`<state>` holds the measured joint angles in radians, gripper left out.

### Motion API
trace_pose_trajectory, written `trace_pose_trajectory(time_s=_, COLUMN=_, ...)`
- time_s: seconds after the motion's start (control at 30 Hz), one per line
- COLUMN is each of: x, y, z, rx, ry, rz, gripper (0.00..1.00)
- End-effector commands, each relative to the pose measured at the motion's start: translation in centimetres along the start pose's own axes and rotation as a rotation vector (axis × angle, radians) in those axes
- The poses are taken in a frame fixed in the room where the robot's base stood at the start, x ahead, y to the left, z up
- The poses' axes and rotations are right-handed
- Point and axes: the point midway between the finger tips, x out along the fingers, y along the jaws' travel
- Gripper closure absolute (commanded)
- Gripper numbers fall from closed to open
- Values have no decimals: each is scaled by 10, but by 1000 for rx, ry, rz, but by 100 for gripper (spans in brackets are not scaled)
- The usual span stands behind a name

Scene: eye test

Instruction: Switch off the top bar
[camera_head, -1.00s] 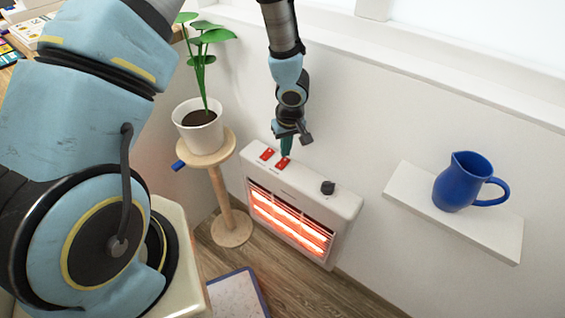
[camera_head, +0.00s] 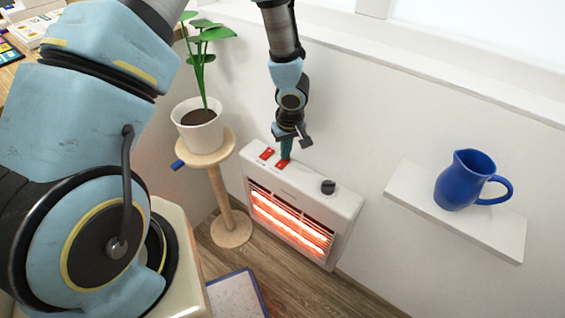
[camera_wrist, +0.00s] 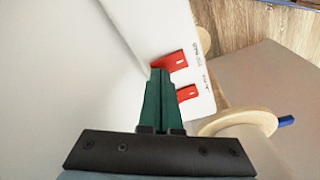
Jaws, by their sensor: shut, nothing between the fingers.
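A white heater (camera_head: 343,204) stands against the wall, its glowing orange bars (camera_head: 290,224) lit behind the front grille. Two red rocker switches sit on its top: the left switch (camera_head: 266,153) and the right switch (camera_head: 281,165). A dark knob (camera_head: 328,187) is further right. My gripper (camera_head: 286,157) is shut and empty, pointing down at the right switch. In the wrist view its green fingertips (camera_wrist: 160,72) are beside that right switch (camera_wrist: 171,61), with the left switch (camera_wrist: 187,93) close by. I cannot tell whether the tips touch it. The switch labels are unreadable.
A potted plant (camera_head: 198,124) stands on a round wooden stand (camera_head: 222,200) left of the heater. A blue jug (camera_head: 463,182) is on a white wall shelf (camera_head: 505,235) to the right. The wall rises close behind the heater.

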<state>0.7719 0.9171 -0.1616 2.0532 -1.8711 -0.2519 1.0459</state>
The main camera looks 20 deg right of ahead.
Motion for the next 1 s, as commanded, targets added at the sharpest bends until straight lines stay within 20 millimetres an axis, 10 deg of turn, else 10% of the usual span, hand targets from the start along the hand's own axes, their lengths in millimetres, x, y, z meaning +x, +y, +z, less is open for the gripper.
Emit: trace_pose_trajectory(time_s=1.0, x=-40, y=0, z=-6, rx=-1, ry=-1, rz=0, gripper=100)
